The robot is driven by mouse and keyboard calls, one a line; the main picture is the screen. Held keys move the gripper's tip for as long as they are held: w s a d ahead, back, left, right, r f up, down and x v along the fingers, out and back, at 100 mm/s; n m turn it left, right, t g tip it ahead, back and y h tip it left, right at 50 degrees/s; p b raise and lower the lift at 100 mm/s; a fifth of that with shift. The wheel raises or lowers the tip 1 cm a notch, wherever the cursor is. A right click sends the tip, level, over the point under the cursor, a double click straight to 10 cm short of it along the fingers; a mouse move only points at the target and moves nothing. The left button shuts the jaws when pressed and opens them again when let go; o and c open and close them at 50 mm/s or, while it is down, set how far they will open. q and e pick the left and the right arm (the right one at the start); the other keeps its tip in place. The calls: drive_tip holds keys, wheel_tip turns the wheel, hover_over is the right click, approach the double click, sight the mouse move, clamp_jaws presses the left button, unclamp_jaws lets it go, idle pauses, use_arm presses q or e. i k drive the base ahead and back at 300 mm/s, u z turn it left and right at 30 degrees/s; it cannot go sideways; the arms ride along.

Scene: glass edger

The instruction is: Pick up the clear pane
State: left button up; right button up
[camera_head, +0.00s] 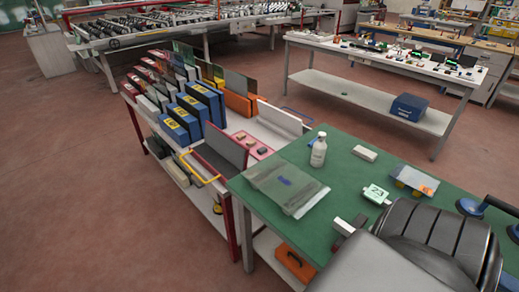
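A clear pane (286,188) lies flat on the green table top (345,190), near its left edge. It looks like a see-through greenish sheet, with a small blue mark showing near its middle. One of my arms, dark and bulky, comes in from the lower right, and I take it as my right one. What look like the pale fingertips of my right gripper (349,226) show past it, over the table to the right of the pane and apart from it. The arm hides most of this gripper, so its opening is unclear. My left gripper is out of view.
A white bottle (318,150), a pale block (365,153), a small white device (376,195) and black-handled suction cups (471,206) stand on the green table. A rack cart (195,150) with blue boxes and upright panes adjoins its left. Red floor is clear at left.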

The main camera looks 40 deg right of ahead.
sight(296, 190)
drive_tip(key=i, duration=1.7)
drive_tip(key=z, duration=0.65)
drive_tip(key=k, duration=1.55)
drive_tip(key=z, duration=2.25)
